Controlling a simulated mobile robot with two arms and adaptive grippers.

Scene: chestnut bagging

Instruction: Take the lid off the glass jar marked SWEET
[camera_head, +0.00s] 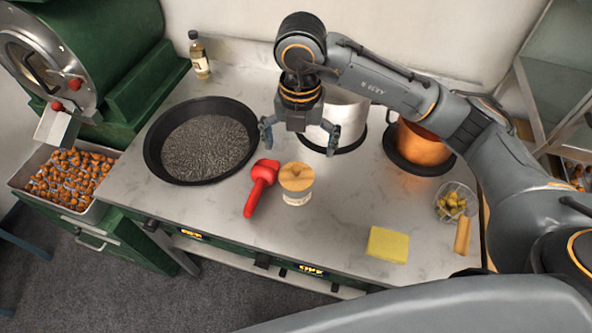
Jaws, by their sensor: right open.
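A small glass jar (297,198) with a label stands near the middle of the counter. Its writing is too small to read. A light wooden lid (296,177) with a knob sits on top of it. My right gripper (301,143) is open and empty, pointing down, a little behind and above the jar, in front of a steel pot. Its two fingers are spread wide and appear apart from the lid. My left gripper does not show.
A red scoop (262,186) lies just left of the jar. A black pan (150,150) is further left. A steel pot (345,112) and a copper pot (420,146) stand behind. A yellow sponge (388,245) lies at the front right. The counter between jar and sponge is clear.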

